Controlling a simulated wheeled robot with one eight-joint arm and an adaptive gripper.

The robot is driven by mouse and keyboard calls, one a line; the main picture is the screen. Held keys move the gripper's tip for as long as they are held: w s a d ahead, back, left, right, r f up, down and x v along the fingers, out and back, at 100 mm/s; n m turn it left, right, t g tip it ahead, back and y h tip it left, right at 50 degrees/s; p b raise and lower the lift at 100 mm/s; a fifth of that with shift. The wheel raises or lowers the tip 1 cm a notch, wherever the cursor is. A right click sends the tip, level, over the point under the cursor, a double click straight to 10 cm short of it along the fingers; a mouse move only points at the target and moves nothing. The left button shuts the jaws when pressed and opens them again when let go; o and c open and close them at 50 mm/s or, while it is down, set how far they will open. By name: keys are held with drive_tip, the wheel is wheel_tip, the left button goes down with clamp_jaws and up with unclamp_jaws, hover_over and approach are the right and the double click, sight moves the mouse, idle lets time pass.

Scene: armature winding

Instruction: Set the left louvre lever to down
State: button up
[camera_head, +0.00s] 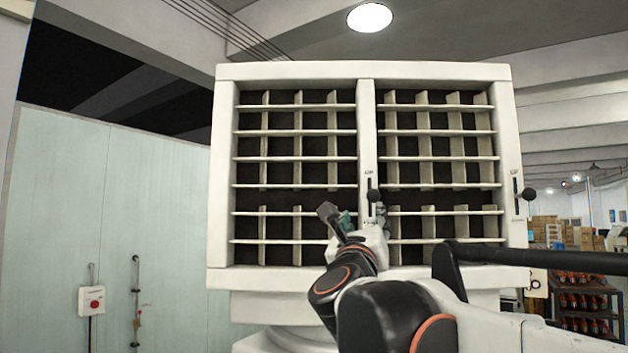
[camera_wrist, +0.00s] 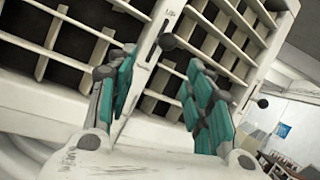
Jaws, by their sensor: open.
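The louvre unit (camera_head: 366,70) is a large white frame with two grids of slats. The left louvre lever (camera_head: 373,195) is a dark knob in a slot on the centre post, below a small label. In the wrist view its round dark knob (camera_wrist: 168,42) shows just beyond my fingers, near the upper part of the post. My gripper (camera_head: 352,217) is in front of the post, just below and left of the knob. In the wrist view my gripper (camera_wrist: 158,88) has its teal-padded fingers apart, with nothing between them. The knob looks clear of the fingers.
A second lever (camera_head: 528,194) with a dark knob sits on the frame's right post; it also shows in the wrist view (camera_wrist: 262,103). A pale green wall panel (camera_head: 110,220) with a red button box (camera_head: 92,300) stands left.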

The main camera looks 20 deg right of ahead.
sight(373, 200)
drive_tip(key=shift+m+h, duration=0.3)
drive_tip(key=shift+m, duration=0.2)
drive_tip(key=p+x, duration=0.1)
drive_tip(key=x, duration=0.8)
drive_tip(key=p+x, duration=0.1)
drive_tip(key=x, duration=0.4)
drive_tip(key=shift+s+d+r+p, duration=0.1)
drive_tip(key=shift+s+d+p, duration=0.1)
drive_tip(key=shift+d+p, duration=0.15)
clamp_jaws()
